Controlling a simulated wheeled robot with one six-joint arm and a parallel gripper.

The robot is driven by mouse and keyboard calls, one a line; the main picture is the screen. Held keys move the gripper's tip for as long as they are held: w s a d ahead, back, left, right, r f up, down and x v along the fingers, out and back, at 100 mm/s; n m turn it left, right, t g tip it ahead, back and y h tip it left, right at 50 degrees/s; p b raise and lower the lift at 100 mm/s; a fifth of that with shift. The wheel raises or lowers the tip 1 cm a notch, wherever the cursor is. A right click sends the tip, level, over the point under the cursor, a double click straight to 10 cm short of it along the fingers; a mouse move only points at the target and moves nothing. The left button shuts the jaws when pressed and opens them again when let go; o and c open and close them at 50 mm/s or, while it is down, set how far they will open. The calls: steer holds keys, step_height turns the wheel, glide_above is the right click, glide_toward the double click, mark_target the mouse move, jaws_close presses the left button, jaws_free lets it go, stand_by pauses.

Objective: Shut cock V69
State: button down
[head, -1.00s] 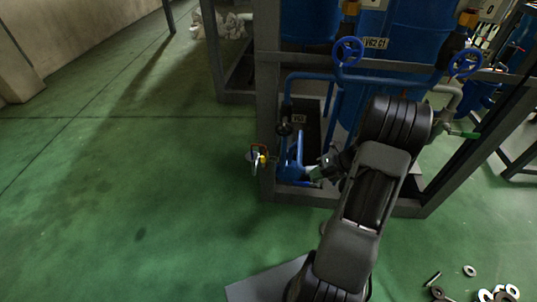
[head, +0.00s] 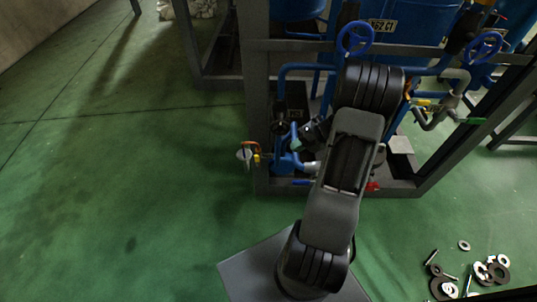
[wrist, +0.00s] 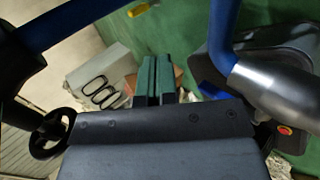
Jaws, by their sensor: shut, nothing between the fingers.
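No label reading V69 is legible, so I cannot tell which cock it is. A blue lever handle (head: 302,182) sits low by the skid's front beam, and a blue handle also shows in the wrist view (wrist: 211,92), right of the fingers. A yellow-handled fitting (head: 257,158) is at the left post. My gripper (head: 299,144) is among the low blue pipes, partly hidden by its own wrist. In the wrist view its two green fingers (wrist: 155,82) are together, with nothing between them and apart from the blue handle.
Blue handwheels (head: 356,39) and (head: 483,47) stand above my arm. A black handwheel (wrist: 48,134) is close at left in the wrist view, with a metal pipe (wrist: 272,90) at right. A green-handled cock (head: 472,121) is at right. Open floor (head: 130,190) lies left; loose washers lie right.

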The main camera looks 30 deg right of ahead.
mark_target(257, 160)
steer(key=w+a+r+b+x, duration=0.1)
steer(key=b+x, duration=0.5)
steer(key=x, duration=0.7)
steer(key=shift+a+r, duration=0.2)
steer(key=shift+r, duration=0.15)
